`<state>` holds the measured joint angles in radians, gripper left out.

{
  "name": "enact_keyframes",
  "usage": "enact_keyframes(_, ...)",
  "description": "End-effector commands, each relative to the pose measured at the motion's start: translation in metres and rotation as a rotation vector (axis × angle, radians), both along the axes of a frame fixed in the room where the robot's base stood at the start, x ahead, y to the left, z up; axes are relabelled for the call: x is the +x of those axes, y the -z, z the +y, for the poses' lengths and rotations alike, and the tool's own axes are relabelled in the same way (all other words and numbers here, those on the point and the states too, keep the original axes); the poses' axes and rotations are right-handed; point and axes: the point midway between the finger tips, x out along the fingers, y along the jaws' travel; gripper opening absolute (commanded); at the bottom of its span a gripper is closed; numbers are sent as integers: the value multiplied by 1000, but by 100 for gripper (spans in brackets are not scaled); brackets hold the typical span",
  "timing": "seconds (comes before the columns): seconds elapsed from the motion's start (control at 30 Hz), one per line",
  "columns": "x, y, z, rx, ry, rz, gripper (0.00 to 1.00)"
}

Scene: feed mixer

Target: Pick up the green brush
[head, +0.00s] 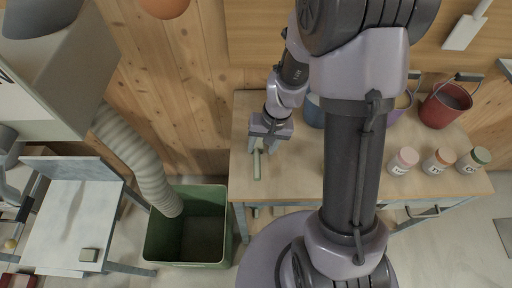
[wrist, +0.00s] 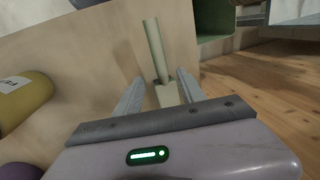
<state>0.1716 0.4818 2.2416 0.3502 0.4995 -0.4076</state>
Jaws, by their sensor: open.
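The green brush (head: 257,166) lies on the left part of the wooden table (head: 300,172) in the head view. In the wrist view its pale green handle (wrist: 154,48) points away from me and its cream head (wrist: 167,96) is near my gripper. My gripper (wrist: 160,78) is open, with one finger on each side of the brush and visible gaps to both. Whether the fingers touch the tabletop cannot be told.
Several lidded jars (head: 404,160) and a red bucket (head: 445,105) stand on the table's right part. A blue bucket (head: 314,110) is behind my arm. A green bin (head: 187,226) stands on the floor left of the table, with a ribbed hose (head: 138,158) above it.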

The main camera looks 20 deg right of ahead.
Motion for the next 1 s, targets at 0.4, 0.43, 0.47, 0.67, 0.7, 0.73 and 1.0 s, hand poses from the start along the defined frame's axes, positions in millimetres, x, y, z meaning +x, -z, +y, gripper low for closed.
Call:
enact_keyframes(0.4,-3,57,15,-1,1,0,47)
enact_keyframes(0.43,-3,57,15,-1,1,0,47)
enact_keyframes(0.47,-3,56,15,-1,1,0,47)
enact_keyframes(0.67,-3,55,15,-1,1,0,29)
enact_keyframes(0.7,-3,55,15,-1,1,0,21)
enact_keyframes(0.73,-3,55,15,-1,1,0,15)
enact_keyframes(1.0,-3,55,15,-1,1,0,0)
